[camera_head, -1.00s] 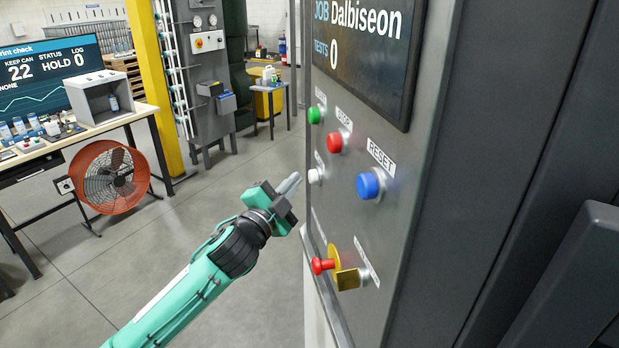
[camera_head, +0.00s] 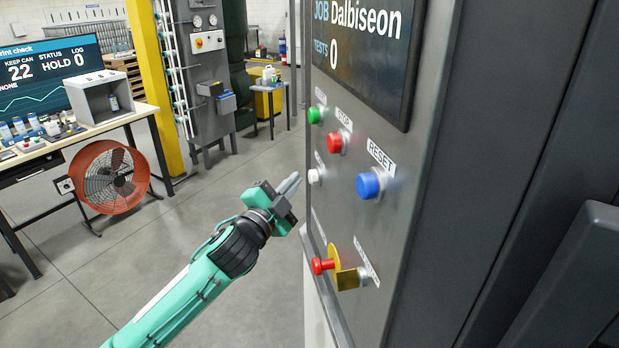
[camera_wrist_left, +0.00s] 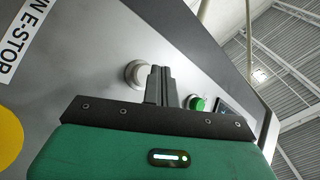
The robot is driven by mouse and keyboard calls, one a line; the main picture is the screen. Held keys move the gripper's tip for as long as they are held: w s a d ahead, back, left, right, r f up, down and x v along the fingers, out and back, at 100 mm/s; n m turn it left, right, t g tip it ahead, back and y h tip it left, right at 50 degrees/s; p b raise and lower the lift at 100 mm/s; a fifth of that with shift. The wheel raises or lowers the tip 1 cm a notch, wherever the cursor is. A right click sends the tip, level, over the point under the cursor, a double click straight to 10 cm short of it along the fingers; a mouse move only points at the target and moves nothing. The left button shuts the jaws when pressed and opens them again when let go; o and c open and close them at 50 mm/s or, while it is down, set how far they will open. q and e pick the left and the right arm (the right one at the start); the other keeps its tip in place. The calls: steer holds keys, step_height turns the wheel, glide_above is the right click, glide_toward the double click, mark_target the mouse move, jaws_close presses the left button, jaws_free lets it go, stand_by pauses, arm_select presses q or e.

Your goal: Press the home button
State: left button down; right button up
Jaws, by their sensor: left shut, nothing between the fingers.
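The control panel (camera_head: 400,200) carries several buttons. A white button (camera_head: 315,176) sits at its left edge, below the green button (camera_head: 314,115); its label is too oblique to read. My left gripper (camera_head: 290,184) is shut and empty, its fingertips just left of the white button in the head view. In the left wrist view the shut fingers (camera_wrist_left: 161,84) point up at the panel, beside a pale round button (camera_wrist_left: 135,73), with the green button (camera_wrist_left: 196,103) beyond to the right. I cannot tell whether the fingertips touch the panel. My right gripper is not in view.
A red STOP button (camera_head: 335,142), a blue RESET button (camera_head: 370,185) and a red emergency stop (camera_head: 322,266) share the panel. A screen (camera_head: 362,50) hangs above. An orange fan (camera_head: 108,178) and a workbench (camera_head: 80,138) stand at the left. The floor between is clear.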

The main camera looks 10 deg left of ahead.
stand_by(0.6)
arm_select(q)
steer(key=shift+d, duration=0.1)
steer(key=shift+w+d, duration=0.2)
steer(key=shift+d, duration=0.15)
steer(key=shift+w+d, duration=0.1)
steer(key=shift+d, duration=0.15)
stand_by(0.5)
steer(key=shift+w+d, duration=0.25)
steer(key=shift+d, duration=0.3)
stand_by(0.7)
steer(key=shift+a, duration=0.15)
steer(key=shift+s+a+p, duration=0.15)
steer(key=shift+s+a, duration=0.15)
steer(key=shift+a, duration=0.25)
steer(key=shift+s+a+p, duration=0.15)
steer(key=shift+s+a, duration=0.1)
steer(key=shift+a, duration=0.25)
